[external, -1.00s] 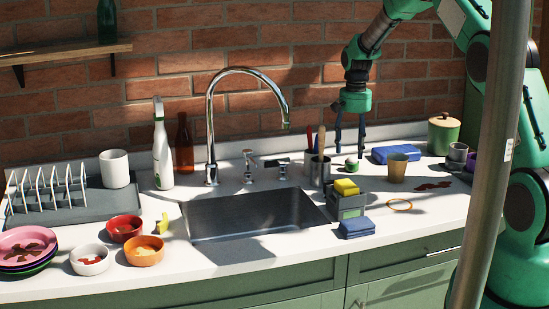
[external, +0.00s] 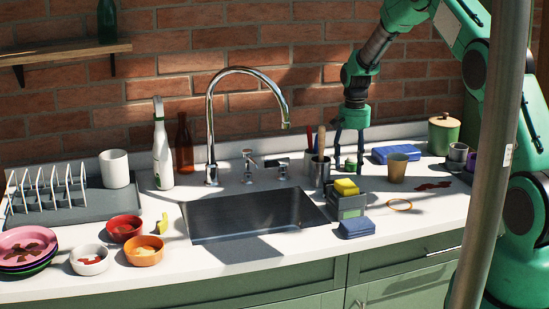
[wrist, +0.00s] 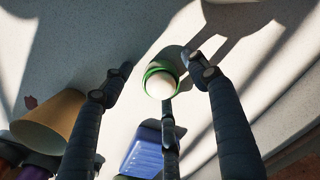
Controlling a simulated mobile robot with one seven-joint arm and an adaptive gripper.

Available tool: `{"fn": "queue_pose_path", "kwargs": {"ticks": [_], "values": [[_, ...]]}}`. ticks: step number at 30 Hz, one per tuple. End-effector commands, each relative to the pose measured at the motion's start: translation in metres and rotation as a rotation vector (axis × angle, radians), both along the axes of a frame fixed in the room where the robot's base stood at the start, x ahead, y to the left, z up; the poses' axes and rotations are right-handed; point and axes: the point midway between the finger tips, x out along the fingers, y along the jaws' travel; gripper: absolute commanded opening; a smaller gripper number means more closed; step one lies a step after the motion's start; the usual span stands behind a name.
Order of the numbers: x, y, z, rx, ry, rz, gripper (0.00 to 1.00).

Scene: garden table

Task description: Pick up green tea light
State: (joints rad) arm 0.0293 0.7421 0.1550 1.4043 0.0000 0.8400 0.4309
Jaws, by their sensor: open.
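The green tea light (external: 351,163) is a small green cup with a white top, standing on the white counter behind the sink's right end. In the wrist view the tea light (wrist: 160,82) shows as a green ring around a white, rounded top. My gripper (external: 349,158) points down over it, with its fingers spread and low around it. In the wrist view the dark fingers of my gripper (wrist: 162,88) stand apart on several sides of the tea light. One fingertip looks very near its lower edge; I cannot tell whether it touches.
A utensil holder (external: 319,171) stands close on the left. A blue folded cloth (external: 396,152) and a tan cup (external: 397,168) are on the right. A caddy with sponges (external: 346,204) is in front. The brick wall (external: 300,95) rises behind.

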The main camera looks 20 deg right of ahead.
Motion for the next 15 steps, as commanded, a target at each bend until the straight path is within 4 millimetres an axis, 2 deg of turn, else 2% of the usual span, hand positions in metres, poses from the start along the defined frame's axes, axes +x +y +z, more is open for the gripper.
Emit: {"fn": "queue_pose_path", "kwargs": {"ticks": [11,12,15], "values": [[0.0001,0.0,0.0004,0.0,0.0,0.0,0.59],[0.0001,0.0,0.0004,0.0,0.0,0.0,0.57],[0.0001,0.0,0.0004,0.0,0.0,0.0,0.37]]}}
